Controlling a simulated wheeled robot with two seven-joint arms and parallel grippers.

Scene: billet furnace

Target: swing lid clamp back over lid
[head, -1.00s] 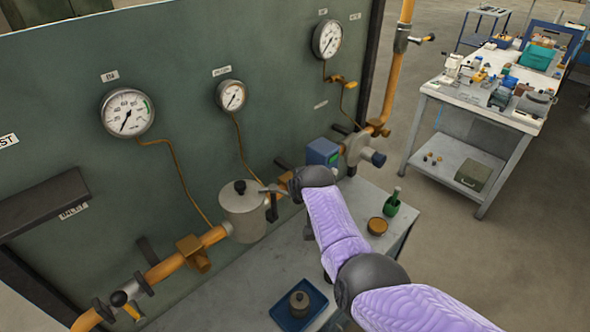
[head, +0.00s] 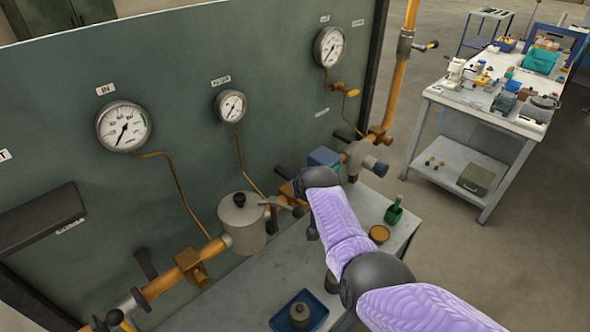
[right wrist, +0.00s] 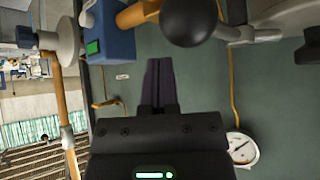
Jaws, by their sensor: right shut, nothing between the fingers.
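The grey cylindrical pot (head: 242,232) stands against the panel in the head view, its lid on with a black knob (head: 239,199) on top. The lid clamp (head: 272,203) is a metal bar at the lid's right edge, partly hidden by my right arm. In the right wrist view a black ball handle (right wrist: 190,20) on a metal bar (right wrist: 250,35) is at the top, beside the pot (right wrist: 285,14). My right gripper (right wrist: 160,65) is shut and empty, its dark fingers below the ball in that picture; contact is not clear. My left gripper is not in view.
A blue box (head: 323,157) and orange pipe (head: 215,250) run along the panel near the pot. A blue tray (head: 280,318) with a small pot, a green bottle (head: 394,211) and a yellow-topped tin (head: 379,234) stand on the bench. Gauges (head: 124,127) hang above.

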